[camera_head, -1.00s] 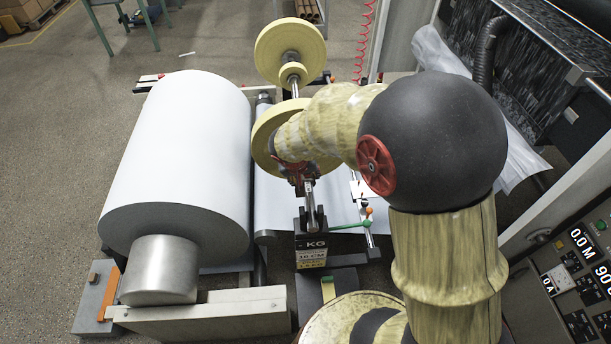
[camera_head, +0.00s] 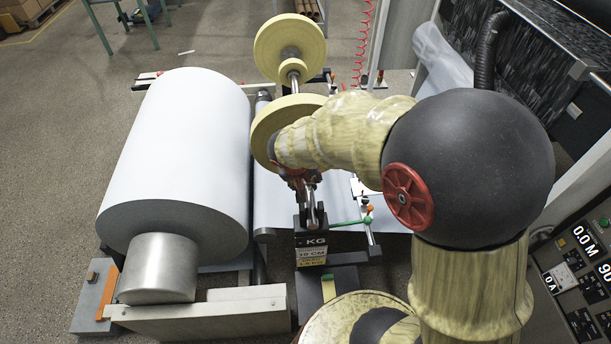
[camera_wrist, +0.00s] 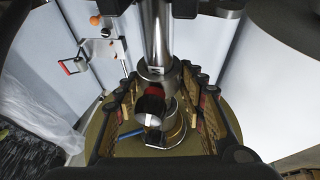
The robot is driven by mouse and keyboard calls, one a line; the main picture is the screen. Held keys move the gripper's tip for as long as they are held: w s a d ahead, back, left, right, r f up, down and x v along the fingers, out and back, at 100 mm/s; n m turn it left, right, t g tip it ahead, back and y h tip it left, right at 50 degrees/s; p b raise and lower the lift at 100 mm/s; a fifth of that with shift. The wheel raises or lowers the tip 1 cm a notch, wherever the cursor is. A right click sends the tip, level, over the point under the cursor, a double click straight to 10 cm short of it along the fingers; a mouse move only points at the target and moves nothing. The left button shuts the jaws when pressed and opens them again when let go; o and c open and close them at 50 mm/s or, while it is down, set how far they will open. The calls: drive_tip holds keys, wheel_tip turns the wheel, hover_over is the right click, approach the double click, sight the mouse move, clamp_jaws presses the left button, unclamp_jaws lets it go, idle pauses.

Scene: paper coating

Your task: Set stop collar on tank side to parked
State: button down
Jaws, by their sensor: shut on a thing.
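A metal shaft (camera_wrist: 157,35) carries two pale yellow discs; the far disc (camera_head: 289,50) is in full view in the head view, the near disc (camera_head: 265,128) is partly behind my arm. In the wrist view a silver stop collar (camera_wrist: 158,73) sits around the shaft, with a red-and-black part and a ring below it and a blue lever (camera_wrist: 130,134) low at the left. My gripper (camera_wrist: 163,102) has its fingers on both sides of the collar area and is shut on it. In the head view my gripper (camera_head: 298,172) is at the near disc; the collar is hidden there.
A large white paper roll (camera_head: 180,155) stands left of the shaft. A black block labelled KG (camera_head: 311,245) stands just in front of my gripper. A rod with a green lever (camera_head: 350,222) is to the right. A control panel (camera_head: 585,265) lies at the far right.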

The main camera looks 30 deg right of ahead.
drive_tip(key=shift+s+a+b, duration=0.25)
drive_tip(key=shift+s, duration=0.4)
drive_tip(key=shift+s+a+b, duration=0.2)
drive_tip(key=shift+s+a, duration=0.05)
drive_tip(key=shift+s, duration=0.35)
drive_tip(key=c, duration=1.1)
unclamp_jaws()
drive_tip(key=v, duration=1.2)
